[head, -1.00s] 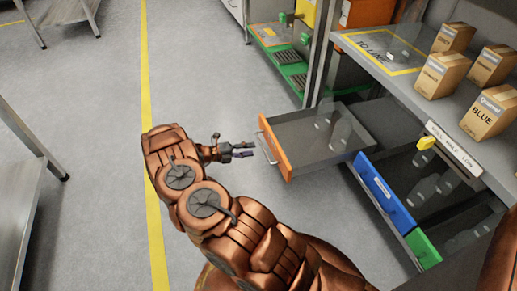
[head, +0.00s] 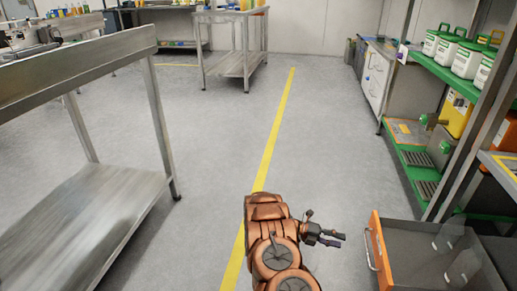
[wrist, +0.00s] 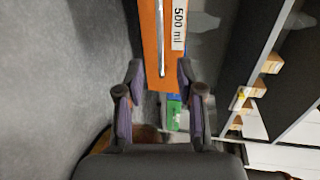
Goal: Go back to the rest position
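My gripper (head: 331,239) is open and empty in the head view, with its fingers pointing right toward the open drawer. A small gap separates the fingertips from the drawer's handle (head: 370,249). The drawer's orange front (head: 379,257) is pulled out from the unit at the lower right. In the wrist view, my gripper (wrist: 160,72) has its fingers spread apart. The orange front (wrist: 150,32) with its "500 ml" label and bar handle (wrist: 160,40) appears beyond and between the fingertips.
A steel table (head: 95,190) stands left, and another (head: 232,62) farther back. Green shelves (head: 422,170) with white canisters (head: 438,40) line the right. Grey floor with a yellow line (head: 269,150) is clear between. A green drawer front (wrist: 173,115) shows in the wrist view.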

